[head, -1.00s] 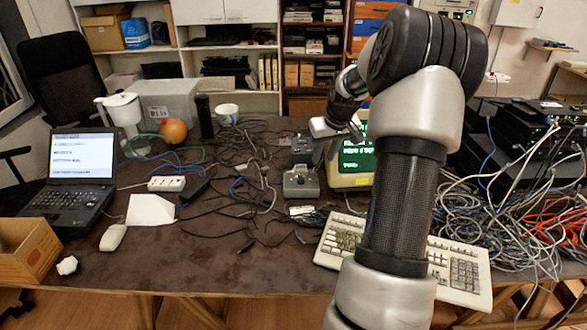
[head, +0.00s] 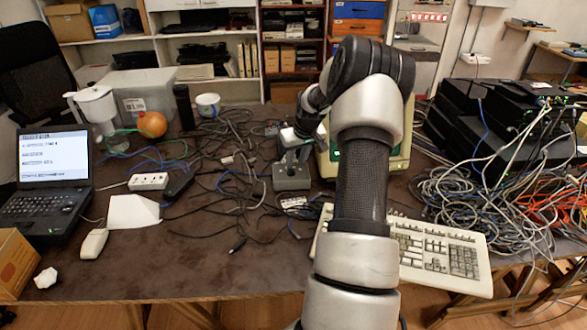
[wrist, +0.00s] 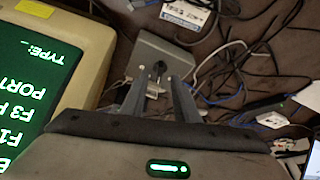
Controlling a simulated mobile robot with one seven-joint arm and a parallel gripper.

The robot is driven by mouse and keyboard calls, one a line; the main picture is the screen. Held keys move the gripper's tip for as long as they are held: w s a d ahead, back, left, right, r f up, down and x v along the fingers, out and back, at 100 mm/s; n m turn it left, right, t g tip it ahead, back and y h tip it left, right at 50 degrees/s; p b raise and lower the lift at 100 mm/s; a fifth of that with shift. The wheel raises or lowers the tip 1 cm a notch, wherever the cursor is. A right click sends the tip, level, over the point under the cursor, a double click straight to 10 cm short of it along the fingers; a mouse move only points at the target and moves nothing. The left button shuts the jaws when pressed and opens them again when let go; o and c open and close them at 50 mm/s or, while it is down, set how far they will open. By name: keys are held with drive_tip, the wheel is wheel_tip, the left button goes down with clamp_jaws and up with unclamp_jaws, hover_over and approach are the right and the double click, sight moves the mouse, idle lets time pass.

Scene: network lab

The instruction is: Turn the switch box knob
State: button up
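The switch box (head: 291,178) is a small grey box on the table, left of the old monitor (head: 398,150). In the wrist view the box (wrist: 150,55) lies just beyond my fingertips, and its black knob (wrist: 159,69) shows between them. My gripper (head: 290,157) is above the box, pointing down. In the wrist view my gripper (wrist: 158,84) has its two fingers apart, one on each side of the knob. I cannot tell whether either finger touches it. In the head view the gripper hides the knob.
A beige keyboard (head: 440,255) lies in front of the monitor. Loose cables (head: 225,185) cover the table left of the box. A power strip (head: 148,181), mouse (head: 94,243) and laptop (head: 50,185) are farther left. Tangled cables and network gear (head: 500,115) fill the right side.

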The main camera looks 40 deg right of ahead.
sight(293, 170)
drive_tip(key=x, duration=0.5)
drive_tip(key=shift+w, duration=0.1)
clamp_jaws()
